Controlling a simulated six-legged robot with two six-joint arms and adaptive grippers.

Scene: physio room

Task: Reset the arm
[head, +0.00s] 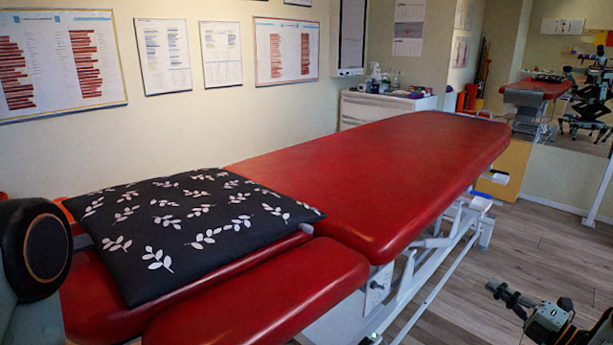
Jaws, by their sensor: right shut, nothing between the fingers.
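My right gripper (500,291) shows at the lower right, over the wooden floor and beside the treatment table. It is dark, shut and holds nothing. Part of my right arm, grey-green and black, comes in from the bottom right corner behind it. The gripper is apart from the table. My left gripper is not in view.
A red padded treatment table (370,175) on a white frame fills the middle. A black leaf-patterned pillow (178,238) lies on its near end. A white cabinet (352,110) stands behind. A mirror at the right reflects the room. The floor (540,245) at right looks clear.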

